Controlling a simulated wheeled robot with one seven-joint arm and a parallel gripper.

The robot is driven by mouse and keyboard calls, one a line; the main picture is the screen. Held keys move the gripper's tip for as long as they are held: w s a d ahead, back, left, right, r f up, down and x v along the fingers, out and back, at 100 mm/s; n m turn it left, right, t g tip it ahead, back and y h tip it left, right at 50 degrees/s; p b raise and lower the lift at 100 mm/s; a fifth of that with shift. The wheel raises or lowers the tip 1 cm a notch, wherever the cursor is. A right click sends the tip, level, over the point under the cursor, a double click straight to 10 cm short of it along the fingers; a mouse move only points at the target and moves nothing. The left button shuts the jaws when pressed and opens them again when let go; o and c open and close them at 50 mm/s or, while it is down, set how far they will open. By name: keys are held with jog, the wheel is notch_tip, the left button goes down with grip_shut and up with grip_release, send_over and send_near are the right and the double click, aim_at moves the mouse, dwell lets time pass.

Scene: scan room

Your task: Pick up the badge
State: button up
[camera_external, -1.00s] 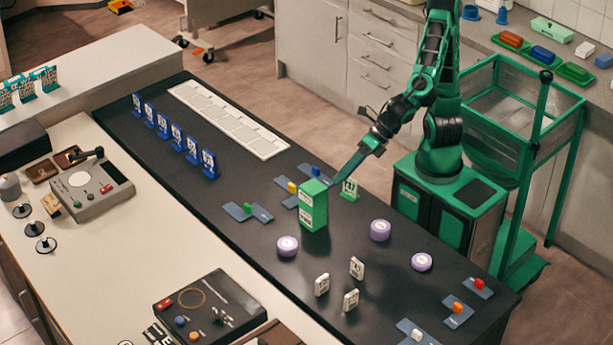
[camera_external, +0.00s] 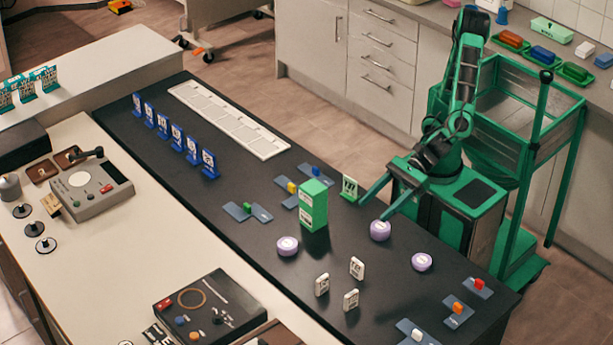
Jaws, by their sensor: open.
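No thing is plainly marked as the badge, and the labels are too small to read. Small white upright tags with dark marks stand at the front of the dark bench: a left one (camera_external: 322,285), a back one (camera_external: 357,267) and a front one (camera_external: 351,300). A green-framed card (camera_external: 350,188) stands upright behind the green box (camera_external: 313,206). My gripper (camera_external: 373,212) is open and empty, its fingers spread and pointing down-left. It is between the green-framed card and a purple disc (camera_external: 380,230) in the picture; its exact height is unclear.
More purple discs lie left (camera_external: 287,246) and right (camera_external: 422,262). Several blue stands (camera_external: 176,137) line the bench's far left, beside a white slotted strip (camera_external: 230,120). Grey-blue plates with coloured blocks (camera_external: 247,212) lie around. The bench's middle left is clear.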

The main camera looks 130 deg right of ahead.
send_near(347, 282)
jog(key=w, duration=0.4)
jog(key=shift+w+r, duration=0.1)
jog(key=shift+r, duration=0.05)
jog(key=shift+x, duration=2.6)
jog(key=shift+d+r, duration=0.1)
jog(key=shift+r, duration=0.05)
jog(key=shift+c, duration=0.4)
jog(key=c, duration=1)
jog(key=shift+r, duration=0.15)
jog(key=shift+c, duration=0.2)
